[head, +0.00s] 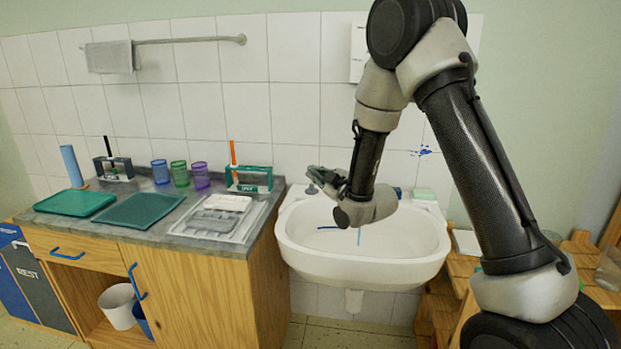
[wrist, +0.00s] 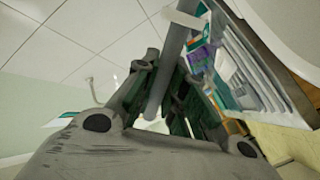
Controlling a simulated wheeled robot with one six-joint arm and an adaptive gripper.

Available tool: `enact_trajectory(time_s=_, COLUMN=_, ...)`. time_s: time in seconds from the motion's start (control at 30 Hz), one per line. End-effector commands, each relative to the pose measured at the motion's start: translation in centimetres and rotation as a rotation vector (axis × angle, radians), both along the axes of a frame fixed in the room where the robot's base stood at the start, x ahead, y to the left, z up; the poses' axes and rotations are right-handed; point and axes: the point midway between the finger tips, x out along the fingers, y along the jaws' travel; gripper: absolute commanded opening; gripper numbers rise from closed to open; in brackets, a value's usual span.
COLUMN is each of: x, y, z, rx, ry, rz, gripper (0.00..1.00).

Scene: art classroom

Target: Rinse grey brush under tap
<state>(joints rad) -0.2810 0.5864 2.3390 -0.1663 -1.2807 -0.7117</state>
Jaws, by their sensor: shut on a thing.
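My gripper (head: 326,178) is above the back left of the white sink (head: 300,262), its fingers pointing left. In the wrist view the fingers (wrist: 172,108) are shut on a grey rod, which looks like the grey brush (wrist: 172,62). It slants up and to the right from between the fingers. In the head view I cannot make out the brush, and its bristle end is not clear. A small grey part at the back left rim looks like part of the tap (head: 311,189). My wrist and fingers hide the rest of the tap.
Left of the sink, a counter (head: 165,228) holds green trays (head: 75,203), coloured cups (head: 180,174), brush stands (head: 248,179) and a grey drying tray (head: 215,222). Thin blue marks (head: 359,237) show in the basin, their nature unclear. A wooden shelf (head: 440,298) stands right.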

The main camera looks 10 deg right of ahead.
Motion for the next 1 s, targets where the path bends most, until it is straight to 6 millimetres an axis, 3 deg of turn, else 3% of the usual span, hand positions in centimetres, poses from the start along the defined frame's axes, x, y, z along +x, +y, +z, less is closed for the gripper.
enact_trajectory(time_s=0.6, x=2.4, y=-6.5, z=0.0, rx=0.000, ry=0.000, rz=-0.003, gripper=0.00)
enact_trajectory(time_s=1.0, x=3.2, y=-8.4, z=0.0, rx=0.001, ry=0.000, rz=-0.001, gripper=0.00)
